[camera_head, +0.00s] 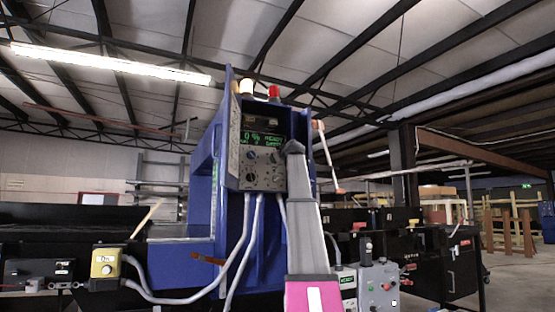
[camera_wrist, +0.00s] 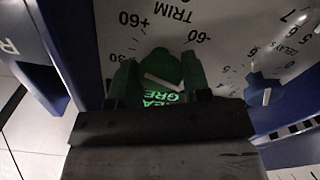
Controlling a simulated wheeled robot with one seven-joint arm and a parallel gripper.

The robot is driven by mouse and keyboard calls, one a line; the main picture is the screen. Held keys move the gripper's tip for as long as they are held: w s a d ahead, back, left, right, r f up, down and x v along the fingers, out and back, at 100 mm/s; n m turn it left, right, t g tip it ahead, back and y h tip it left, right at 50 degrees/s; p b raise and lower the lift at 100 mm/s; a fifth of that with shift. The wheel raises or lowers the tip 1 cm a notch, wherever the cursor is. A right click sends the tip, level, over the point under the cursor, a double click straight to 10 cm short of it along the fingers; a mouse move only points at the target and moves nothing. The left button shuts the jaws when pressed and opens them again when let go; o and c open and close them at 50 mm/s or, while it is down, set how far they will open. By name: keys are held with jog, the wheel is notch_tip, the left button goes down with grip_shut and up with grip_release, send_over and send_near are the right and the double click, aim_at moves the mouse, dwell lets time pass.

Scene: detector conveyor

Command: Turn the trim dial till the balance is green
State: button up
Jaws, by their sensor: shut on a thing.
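The trim dial (camera_wrist: 160,66) is a dark green knob with a white pointer line, in the middle of the wrist view. Its scale shows +60, TRIM and -60, and the pointer slants across it. My gripper (camera_wrist: 158,80) has its two fingers on either side of the knob and is shut on it. Partly hidden green lettering (camera_wrist: 160,97) shows between the fingers. In the head view my gripper (camera_head: 293,148) reaches the right side of the control panel (camera_head: 262,182), hiding the dial. The panel's screen (camera_head: 262,138) shows green text, including what looks like "0 %".
A second small knob (camera_wrist: 262,92) with a numbered scale is right of the dial. The panel sits in a blue housing (camera_head: 203,190) topped by a red lamp (camera_head: 274,92). Grey cables (camera_head: 240,240) hang below it. A yellow box (camera_head: 105,262) is at left.

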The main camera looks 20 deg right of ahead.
jog(key=o, duration=0.9)
jog(key=shift+s, duration=0.1)
jog(key=s, duration=1)
jog(key=shift+s, duration=0.35)
